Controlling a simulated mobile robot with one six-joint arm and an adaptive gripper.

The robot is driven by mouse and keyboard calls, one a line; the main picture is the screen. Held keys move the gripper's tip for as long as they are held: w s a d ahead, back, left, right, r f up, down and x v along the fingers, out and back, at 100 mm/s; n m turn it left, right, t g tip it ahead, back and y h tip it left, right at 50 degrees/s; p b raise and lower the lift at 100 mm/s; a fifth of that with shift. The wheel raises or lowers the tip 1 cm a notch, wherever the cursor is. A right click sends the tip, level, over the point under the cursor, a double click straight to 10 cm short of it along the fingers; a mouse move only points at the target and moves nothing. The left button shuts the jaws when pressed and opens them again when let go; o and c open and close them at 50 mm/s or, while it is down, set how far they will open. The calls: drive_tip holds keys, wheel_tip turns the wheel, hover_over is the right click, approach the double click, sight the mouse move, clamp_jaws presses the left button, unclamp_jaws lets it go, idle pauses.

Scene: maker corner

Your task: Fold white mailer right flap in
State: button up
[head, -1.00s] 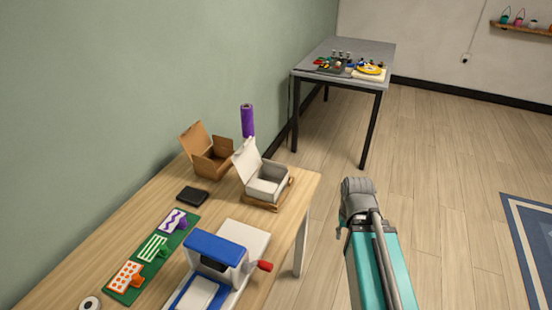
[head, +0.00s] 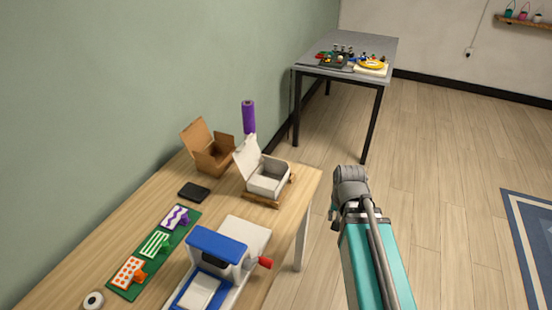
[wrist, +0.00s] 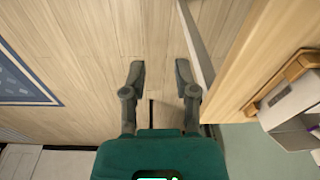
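The white mailer (head: 268,187) stands near the right end of the wooden table on a wooden holder (head: 262,201). Its lid (head: 247,156) stands up, tilted back to the left, and the box is open at the top. I cannot make out the right flap clearly. The white mailer also shows in part at the right edge of the wrist view (wrist: 288,103). My gripper (wrist: 160,75) is open and empty, over the floor beside the table edge, apart from the mailer.
A brown mailer (head: 212,160) stands open left of the white one, with a purple roll (head: 248,117) behind. A blue and white press (head: 215,252) with a red handle (head: 265,262) is in front. A grey table (head: 345,58) stands farther back.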

drive_tip(key=w+a+r+m+t+p, duration=0.3)
drive_tip(key=w+a+r+m+p, duration=0.2)
drive_tip(key=w+a+r+m, duration=0.3)
drive_tip(key=m+t+y+p, duration=0.2)
drive_tip(key=m+t+p, duration=0.15)
drive_tip(key=m, duration=0.65)
approach(275, 160)
wheel_tip(275, 160, up, 3)
drive_tip(key=s+d, duration=0.1)
drive_tip(key=shift+s+d+f+g, duration=0.1)
drive_tip(key=shift+s+f+g, duration=0.05)
drive_tip(key=shift+f+g, duration=0.1)
drive_tip(key=shift+f, duration=0.1)
drive_tip(key=b+x, duration=1)
drive_tip(key=x, duration=0.3)
drive_tip(key=shift+w+a+f+b, duration=0.15)
drive_tip(key=shift+w+a+b, duration=0.05)
drive_tip(key=shift+w+b, duration=0.1)
clamp_jaws()
drive_tip(key=shift+a, duration=0.1)
